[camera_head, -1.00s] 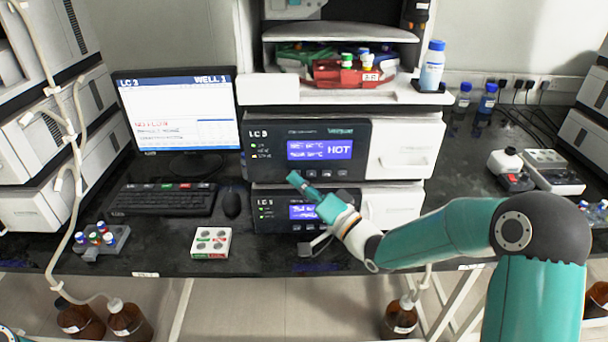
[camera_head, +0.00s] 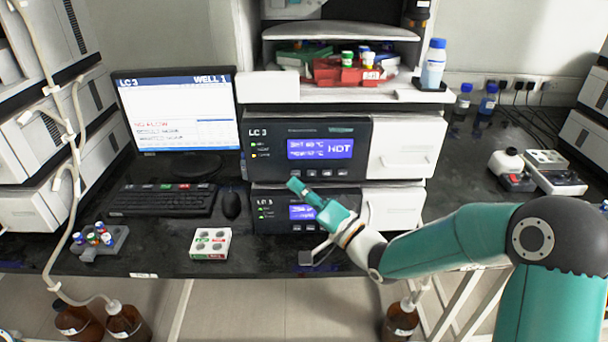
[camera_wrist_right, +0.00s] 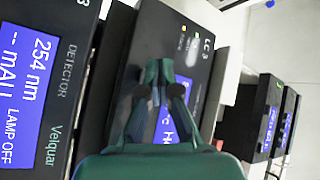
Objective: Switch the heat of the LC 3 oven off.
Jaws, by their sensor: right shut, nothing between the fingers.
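The LC 3 oven (camera_head: 262,168) is the upper black-fronted unit in the stack at centre. Its blue display (camera_head: 320,148) shows a temperature set line and the word HOT. Green and yellow lights show at its left. A row of small buttons (camera_head: 340,173) sits below the display. My right gripper (camera_head: 292,184) is shut and empty, its tip in front of the oven's lower edge, left of the buttons; contact cannot be told. In the right wrist view the closed fingers (camera_wrist_right: 160,68) cover part of an LC 3 front and its blue display. My left gripper is not seen.
The lower LC 3 unit (camera_head: 265,212) is partly hidden by my right gripper. The right wrist view shows a detector (camera_wrist_right: 75,60) reading LAMP OFF. A monitor (camera_head: 180,110), keyboard (camera_head: 165,200) and mouse (camera_head: 231,205) stand left. A small white box (camera_head: 211,243) lies near the bench front.

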